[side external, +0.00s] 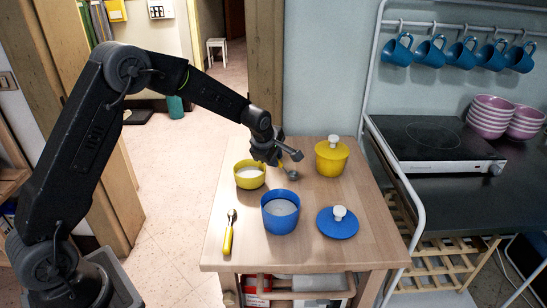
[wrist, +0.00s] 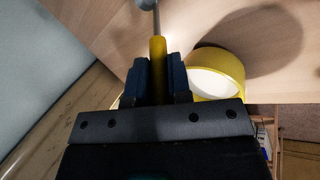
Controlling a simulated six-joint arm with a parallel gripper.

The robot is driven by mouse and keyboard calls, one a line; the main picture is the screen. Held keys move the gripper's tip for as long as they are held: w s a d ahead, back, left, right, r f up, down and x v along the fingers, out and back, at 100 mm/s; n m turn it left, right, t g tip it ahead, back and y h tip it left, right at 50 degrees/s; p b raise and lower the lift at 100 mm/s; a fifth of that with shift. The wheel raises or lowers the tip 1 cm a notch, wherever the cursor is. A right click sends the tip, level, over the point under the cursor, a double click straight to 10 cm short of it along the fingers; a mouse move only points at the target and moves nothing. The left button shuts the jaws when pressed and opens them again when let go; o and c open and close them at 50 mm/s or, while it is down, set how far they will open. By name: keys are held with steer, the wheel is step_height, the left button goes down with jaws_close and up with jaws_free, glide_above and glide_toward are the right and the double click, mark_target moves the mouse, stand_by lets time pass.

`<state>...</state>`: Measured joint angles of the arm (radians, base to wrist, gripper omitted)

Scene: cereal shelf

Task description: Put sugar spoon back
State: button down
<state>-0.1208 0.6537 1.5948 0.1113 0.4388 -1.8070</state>
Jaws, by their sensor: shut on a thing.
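My gripper (side external: 284,157) is shut on a yellow-handled spoon (wrist: 158,58) and holds it above the table, right of the open yellow bowl (side external: 250,184). The spoon's metal end (side external: 293,175) points down and away from the fingers. The yellow bowl holds white contents and also shows right of the fingers in the wrist view (wrist: 228,70). A second yellow-handled spoon (side external: 228,238) lies at the table's front left. An open blue pot (side external: 280,222) with pale contents stands in the middle. Which spoon is the sugar spoon cannot be told.
A blue lid (side external: 338,226) with a white knob lies right of the blue pot. A yellow pot with its lid on (side external: 332,160) stands at the back right of the wooden table (side external: 375,240). A rack with a hob (side external: 430,137) and pink bowls (side external: 490,117) is further right.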

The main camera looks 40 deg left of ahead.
steer(key=c, duration=1.5)
jaws_free()
steer(key=shift+f, duration=0.15)
steer(key=o, duration=0.4)
steer(key=shift+o, duration=0.2)
steer(key=s+d+r+m, duration=0.3)
steer(key=s+r+m, duration=0.2)
steer(key=s+r, duration=0.9)
steer(key=s+d+r+m, duration=0.1)
steer(key=s+d+m, duration=0.1)
steer(key=s+m, duration=0.6)
steer(key=s+d+r+m+h, duration=0.1)
steer(key=s+d+r+m, duration=0.1)
steer(key=s+m, duration=0.6)
steer(key=s, duration=0.5)
steer(key=shift+s+d+r+t, duration=0.2)
steer(key=shift+d+r+t, duration=0.05)
steer(key=shift+d+t, duration=0.05)
